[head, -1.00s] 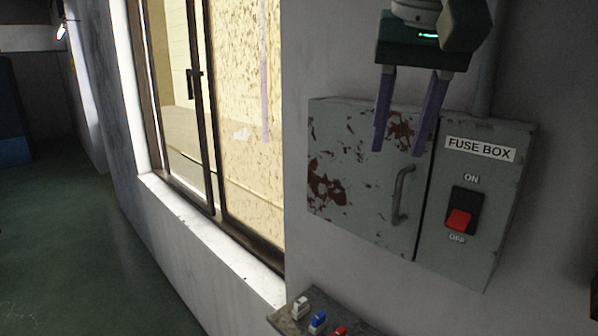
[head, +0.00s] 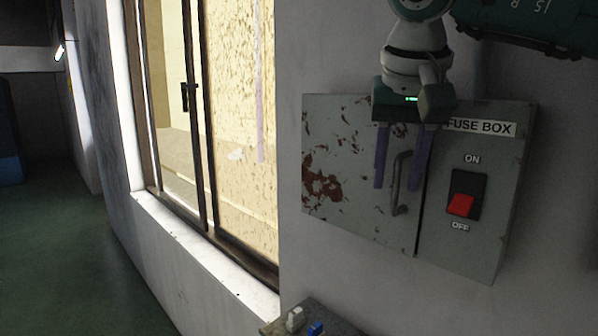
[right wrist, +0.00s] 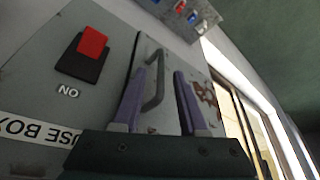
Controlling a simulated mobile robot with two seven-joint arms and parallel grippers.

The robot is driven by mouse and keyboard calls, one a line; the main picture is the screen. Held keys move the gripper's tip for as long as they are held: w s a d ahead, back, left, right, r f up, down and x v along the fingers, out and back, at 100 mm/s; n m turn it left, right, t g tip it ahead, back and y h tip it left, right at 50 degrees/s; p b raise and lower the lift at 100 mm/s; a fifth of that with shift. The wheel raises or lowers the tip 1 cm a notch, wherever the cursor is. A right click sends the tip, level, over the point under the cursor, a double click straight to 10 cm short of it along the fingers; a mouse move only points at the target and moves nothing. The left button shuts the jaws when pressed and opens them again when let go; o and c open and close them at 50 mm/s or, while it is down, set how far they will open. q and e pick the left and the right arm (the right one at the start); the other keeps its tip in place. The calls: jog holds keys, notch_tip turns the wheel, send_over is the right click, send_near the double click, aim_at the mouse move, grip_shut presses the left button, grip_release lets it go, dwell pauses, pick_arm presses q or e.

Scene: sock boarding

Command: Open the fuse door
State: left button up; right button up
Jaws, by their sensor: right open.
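The grey, rust-stained fuse door (head: 345,170) is closed on the left part of the fuse box (head: 490,215). Its bent metal handle (head: 397,185) is near the door's right edge. My right gripper (head: 397,188) is open, its two purple fingers pointing down, one on either side of the handle in the head view. In the right wrist view the handle (right wrist: 155,85) also shows between the open fingers (right wrist: 158,98). I cannot tell whether a finger touches it. My left gripper is not in view.
A red and black switch (head: 465,195) with ON and OFF labels is right of the door. A small ledge with coloured switches (head: 315,328) is below the box. A window with a dark frame (head: 205,130) is to the left.

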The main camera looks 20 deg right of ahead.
jog(key=shift+c, duration=0.3)
grip_shut()
dwell(1.0)
